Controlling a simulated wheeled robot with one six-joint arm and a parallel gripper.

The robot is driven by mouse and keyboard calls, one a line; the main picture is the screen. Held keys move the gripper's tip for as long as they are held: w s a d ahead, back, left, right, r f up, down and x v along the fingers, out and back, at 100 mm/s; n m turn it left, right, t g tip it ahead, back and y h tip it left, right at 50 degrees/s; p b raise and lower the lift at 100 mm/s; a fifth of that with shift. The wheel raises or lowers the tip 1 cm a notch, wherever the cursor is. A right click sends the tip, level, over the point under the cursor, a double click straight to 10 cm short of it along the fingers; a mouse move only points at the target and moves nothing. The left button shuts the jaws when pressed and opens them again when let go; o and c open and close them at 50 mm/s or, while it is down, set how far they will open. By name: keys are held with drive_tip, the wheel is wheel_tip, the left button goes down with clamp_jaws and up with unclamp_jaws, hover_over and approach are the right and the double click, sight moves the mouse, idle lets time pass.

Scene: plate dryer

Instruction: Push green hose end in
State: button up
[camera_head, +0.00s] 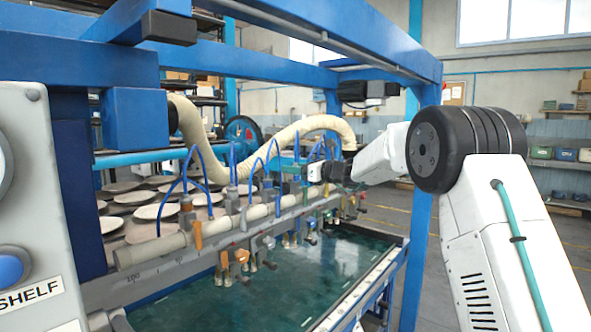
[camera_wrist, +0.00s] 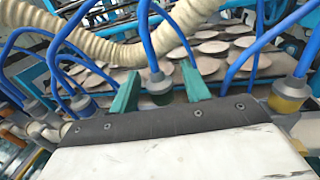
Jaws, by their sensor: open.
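My gripper (camera_wrist: 158,70) is open in the wrist view, with its two teal fingers apart. In the head view my gripper (camera_head: 302,168) is small, at the far part of the row of hose ends along the pale pipe (camera_head: 212,226).
A thick cream hose (camera_head: 290,133) arches behind the row. Round plates (camera_head: 130,197) lie on racks behind it. A dark green basin (camera_head: 310,272) with taps above lies in front. Blue frame beams (camera_head: 330,38) pass overhead, and a post (camera_head: 420,230) stands beside my arm.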

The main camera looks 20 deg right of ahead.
clamp_jaws()
drive_tip(key=shift+f, duration=1.35)
unclamp_jaws()
drive_tip(key=shift+r, duration=0.1)
drive_tip(key=shift+d, duration=0.1)
drive_tip(key=v, duration=0.7)
drive_tip(key=shift+s+d, duration=0.25)
drive_tip(key=shift+s, duration=0.05)
